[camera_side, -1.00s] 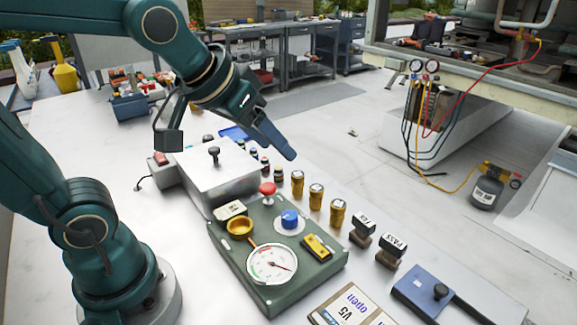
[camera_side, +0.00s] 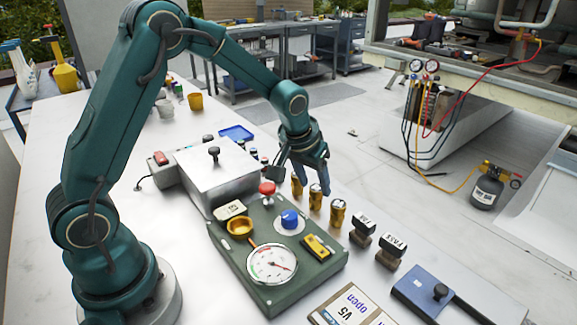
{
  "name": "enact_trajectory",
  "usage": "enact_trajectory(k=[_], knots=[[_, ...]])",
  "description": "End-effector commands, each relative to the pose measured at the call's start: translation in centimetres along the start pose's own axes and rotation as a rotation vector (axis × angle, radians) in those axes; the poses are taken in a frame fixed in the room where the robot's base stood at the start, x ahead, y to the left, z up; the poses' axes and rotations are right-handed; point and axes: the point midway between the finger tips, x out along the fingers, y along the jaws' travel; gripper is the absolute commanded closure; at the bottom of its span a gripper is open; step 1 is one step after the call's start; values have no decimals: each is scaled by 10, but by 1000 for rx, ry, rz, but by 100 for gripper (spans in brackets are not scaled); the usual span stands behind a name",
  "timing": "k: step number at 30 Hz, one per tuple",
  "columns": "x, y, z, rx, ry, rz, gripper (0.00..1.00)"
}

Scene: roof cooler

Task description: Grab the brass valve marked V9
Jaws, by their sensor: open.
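Several small brass valves stand upright in a row on the white worktop: a left one (camera_side: 296,188), a middle one (camera_side: 315,201) and a right one (camera_side: 337,213). Their markings are too small to read, so I cannot tell which is V9. My gripper (camera_side: 313,184) points down at the row, open, with its blue-grey fingers apart. The fingers overlap the left and middle valves in the picture, and the middle valve's top shows between them. I cannot tell whether they touch or reach around it. The right valve stands clear of the fingers.
A green panel with a gauge (camera_side: 272,264), red button (camera_side: 267,188) and blue knob (camera_side: 290,219) lies in front of the row. A white box (camera_side: 205,172) stands left; a blue tray (camera_side: 236,133) lies behind.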

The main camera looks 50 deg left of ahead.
Motion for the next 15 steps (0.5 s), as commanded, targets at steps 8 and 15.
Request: enact_trajectory(k=[8, 15], knots=[[29, 0, 1, 0, -2, 0, 44], [34, 0, 0, 0, 1, 1, 44]])
